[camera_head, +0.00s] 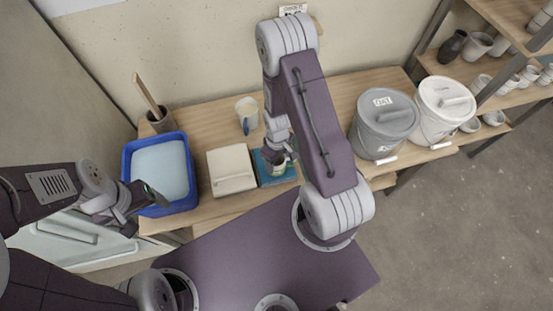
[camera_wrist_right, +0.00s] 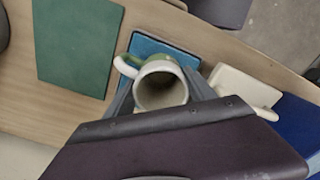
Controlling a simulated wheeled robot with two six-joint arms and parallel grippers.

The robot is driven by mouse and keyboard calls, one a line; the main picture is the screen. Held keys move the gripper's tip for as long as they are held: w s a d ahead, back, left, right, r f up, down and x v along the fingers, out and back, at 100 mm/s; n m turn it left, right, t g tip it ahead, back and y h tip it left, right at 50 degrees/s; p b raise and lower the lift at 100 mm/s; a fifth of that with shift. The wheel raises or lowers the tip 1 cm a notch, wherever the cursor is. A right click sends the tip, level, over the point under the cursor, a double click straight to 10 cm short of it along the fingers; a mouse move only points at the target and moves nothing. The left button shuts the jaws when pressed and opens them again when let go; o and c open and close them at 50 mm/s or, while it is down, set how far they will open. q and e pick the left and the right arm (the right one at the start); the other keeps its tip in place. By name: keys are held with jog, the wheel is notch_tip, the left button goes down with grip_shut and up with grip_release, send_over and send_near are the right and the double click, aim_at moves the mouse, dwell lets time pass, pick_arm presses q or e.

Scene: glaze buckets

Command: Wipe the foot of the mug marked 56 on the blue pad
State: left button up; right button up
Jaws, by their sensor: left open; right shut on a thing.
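A white and green mug (camera_wrist_right: 160,88) is in my right gripper (camera_head: 276,158), which is shut on it. In the right wrist view its open mouth faces the camera and its handle points to the upper left. In the head view the mug (camera_head: 278,169) is over the blue pad (camera_head: 281,180); I cannot tell whether its foot touches. The pad also shows behind the mug in the right wrist view (camera_wrist_right: 150,46). No number is readable on the mug. My left gripper (camera_head: 149,196) is open and empty by the blue tub's front left side.
A beige block (camera_head: 231,170) lies left of the pad, then the blue tub (camera_head: 128,157). Another mug (camera_head: 247,113) with a blue handle stands behind. A green board (camera_wrist_right: 78,45) shows in the wrist view. Grey (camera_head: 384,125) and white (camera_head: 443,108) buckets stand right.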

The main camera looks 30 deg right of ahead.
jog(key=shift+w+d+r+p, duration=0.15)
jog(key=shift+w+p, duration=0.2)
jog(key=shift+p, duration=0.3)
grip_shut()
jog(key=w, duration=0.2)
jog(key=w+d, duration=0.1)
jog(key=shift+w, duration=0.4)
jog(key=shift+w+d, duration=0.2)
jog(key=shift+w, duration=0.9)
jog(key=shift+s+a, duration=0.25)
jog(key=shift+s, duration=0.75)
jog(key=shift+s+a+p, duration=0.15)
jog(key=shift+s+a, duration=0.05)
jog(key=shift+s, duration=0.6)
jog(key=shift+s+a+p, duration=0.2)
jog(key=shift+s, duration=0.65)
jog(key=shift+s+a+p, duration=0.15)
jog(key=shift+s+a, duration=0.05)
jog(key=shift+s, duration=0.6)
notch_tip(320, 180, up, 7)
jog(key=p, duration=0.6)
